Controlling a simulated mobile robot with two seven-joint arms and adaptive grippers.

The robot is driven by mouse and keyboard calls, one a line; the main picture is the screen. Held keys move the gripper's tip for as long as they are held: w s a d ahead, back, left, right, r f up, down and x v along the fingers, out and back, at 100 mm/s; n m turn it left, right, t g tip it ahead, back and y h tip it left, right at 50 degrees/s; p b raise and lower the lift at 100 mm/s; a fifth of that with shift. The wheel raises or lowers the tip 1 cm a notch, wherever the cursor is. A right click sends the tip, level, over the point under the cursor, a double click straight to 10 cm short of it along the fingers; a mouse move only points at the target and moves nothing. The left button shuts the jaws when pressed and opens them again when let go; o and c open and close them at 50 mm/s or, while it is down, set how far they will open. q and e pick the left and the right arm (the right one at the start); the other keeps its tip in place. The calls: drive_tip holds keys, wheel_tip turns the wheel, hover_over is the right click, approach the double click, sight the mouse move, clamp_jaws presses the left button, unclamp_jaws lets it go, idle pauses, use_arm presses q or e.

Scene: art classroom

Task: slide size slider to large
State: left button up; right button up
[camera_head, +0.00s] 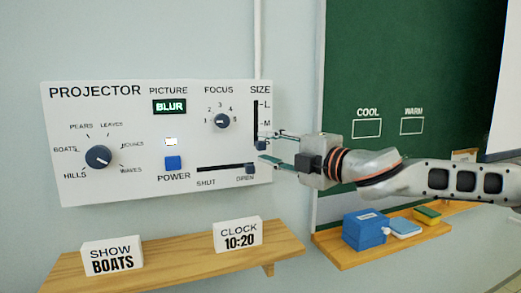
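The size slider is a vertical black slot (256,115) under the label SIZE at the panel's right side, marked L at the top, M in the middle and a lowest mark partly hidden. Its small dark knob (262,145) is at the bottom end of the slot. My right gripper (267,146) reaches in from the right with its fingers spread, one tip above the knob and one below it. Whether either finger touches the knob I cannot tell. My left gripper is not in view.
The white projector panel (125,190) also carries a picture dial (98,157), focus dial (222,121), blue power button (173,163) and a SHUT–OPEN slider knob (250,168) just below my fingers. A wooden shelf (185,262) is below; a ledge (345,257) holds a blue box (364,231).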

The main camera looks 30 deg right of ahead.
drive_tip(key=shift+w+a+f+b, duration=0.15)
drive_tip(key=shift+w+b, duration=0.1)
drive_tip(key=shift+w, duration=0.3)
drive_tip(key=shift+w+f+b, duration=0.1)
drive_tip(key=shift+w+b, duration=0.15)
drive_tip(key=shift+w, duration=0.3)
drive_tip(key=shift+w+a+r, duration=0.15)
drive_tip(key=shift+w+r, duration=0.05)
drive_tip(key=shift+w, duration=0.1)
clamp_jaws()
